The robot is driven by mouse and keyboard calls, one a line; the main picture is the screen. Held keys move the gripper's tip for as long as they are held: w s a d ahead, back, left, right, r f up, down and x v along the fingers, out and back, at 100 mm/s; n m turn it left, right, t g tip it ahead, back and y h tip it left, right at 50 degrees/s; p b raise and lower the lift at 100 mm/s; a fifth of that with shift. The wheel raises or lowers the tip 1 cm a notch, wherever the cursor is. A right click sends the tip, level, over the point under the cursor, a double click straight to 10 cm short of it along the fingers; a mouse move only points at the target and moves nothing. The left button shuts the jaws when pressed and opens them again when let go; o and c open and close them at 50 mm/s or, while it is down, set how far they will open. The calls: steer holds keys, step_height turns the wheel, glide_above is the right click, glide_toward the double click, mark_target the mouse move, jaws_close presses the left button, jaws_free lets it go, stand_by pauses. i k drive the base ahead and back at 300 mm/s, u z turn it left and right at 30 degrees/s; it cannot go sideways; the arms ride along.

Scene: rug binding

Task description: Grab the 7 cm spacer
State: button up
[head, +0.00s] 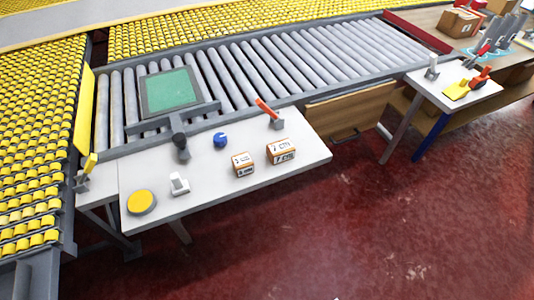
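Two orange-and-white labelled blocks sit apart on the white side table (205,205), near its front right part. The larger right block (281,151) has a label that appears to read 7 cm. The smaller left block (243,164) has a similar label, too small to read surely. Both rest on the tabletop with their labelled faces toward me. My gripper is not in view.
The table also holds a yellow round button (141,202), a white-and-grey fixture (179,184), a blue knob (220,140) and an orange-handled clamp (269,113). A roller conveyor (290,62) runs behind. The red floor (330,225) in front is clear.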

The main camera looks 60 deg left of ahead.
mark_target(279, 152)
steer(key=u, duration=0.3)
steer(key=i, duration=0.15)
steer(key=u, duration=2.5)
steer(key=i, duration=0.55)
steer(key=z, duration=0.25)
